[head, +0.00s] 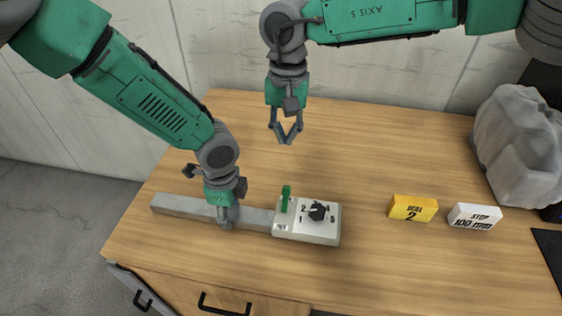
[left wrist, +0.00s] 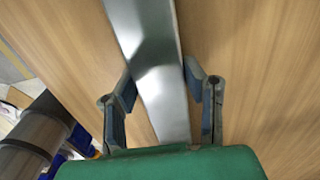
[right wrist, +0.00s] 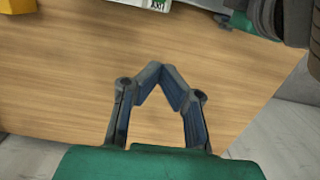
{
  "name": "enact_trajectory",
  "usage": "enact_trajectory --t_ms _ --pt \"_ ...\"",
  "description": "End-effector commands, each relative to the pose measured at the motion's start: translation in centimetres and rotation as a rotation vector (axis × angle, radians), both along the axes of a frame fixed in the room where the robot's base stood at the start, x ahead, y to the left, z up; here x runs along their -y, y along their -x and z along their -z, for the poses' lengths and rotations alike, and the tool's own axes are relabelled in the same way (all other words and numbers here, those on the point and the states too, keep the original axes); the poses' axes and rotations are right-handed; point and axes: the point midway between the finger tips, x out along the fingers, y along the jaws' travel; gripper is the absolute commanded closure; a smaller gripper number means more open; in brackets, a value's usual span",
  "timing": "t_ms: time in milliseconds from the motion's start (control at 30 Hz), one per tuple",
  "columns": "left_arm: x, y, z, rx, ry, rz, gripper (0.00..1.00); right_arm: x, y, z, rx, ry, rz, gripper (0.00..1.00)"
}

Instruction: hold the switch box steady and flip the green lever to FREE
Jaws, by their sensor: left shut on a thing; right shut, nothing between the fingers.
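The switch box (head: 306,236) is a pale box on the wooden table, with a black knob (head: 317,211) and a green lever (head: 286,198) standing up near its left end. A long grey metal bar (head: 180,206) runs from its left side. My left gripper (head: 226,222) is shut on this bar, left of the box; the left wrist view shows the bar (left wrist: 155,70) between its fingers. My right gripper (head: 286,140) is shut and empty, above the table behind the box. In the right wrist view its fingertips (right wrist: 162,72) meet over bare wood. The lever's label is too small to read.
A yellow block (head: 413,208) and a white block marked STOP 100 mm (head: 474,216) lie right of the box. A grey-white wrapped bundle (head: 518,140) stands at the back right. The table (head: 400,150) is clear between the right gripper and the bundle.

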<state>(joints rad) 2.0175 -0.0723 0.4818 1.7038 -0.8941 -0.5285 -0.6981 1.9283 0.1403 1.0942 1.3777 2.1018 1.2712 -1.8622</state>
Motion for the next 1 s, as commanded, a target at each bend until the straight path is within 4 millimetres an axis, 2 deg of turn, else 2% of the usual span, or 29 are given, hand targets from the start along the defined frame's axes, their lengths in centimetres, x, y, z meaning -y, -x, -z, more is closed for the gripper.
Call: enact_trajectory --t_ms 167,500,733,1000 --pt "-0.1 -0.1 0.0 0.001 0.003 0.0 1.0 -0.2 0.3 2.6 -0.004 0.004 0.0 1.0" --pt "-0.2 -0.1 0.0 0.001 0.003 -0.001 1.0 -0.4 0.9 9.8 -0.003 0.005 0.0 1.0" --pt "-0.1 0.0 -0.1 0.001 0.002 0.0 1.0 -1.0 3.6 8.2 0.002 0.002 -0.001 1.0" --pt "-0.1 -0.1 0.0 0.001 0.003 -0.001 1.0 -1.2 4.4 7.9 0.0 0.002 0.001 1.0"
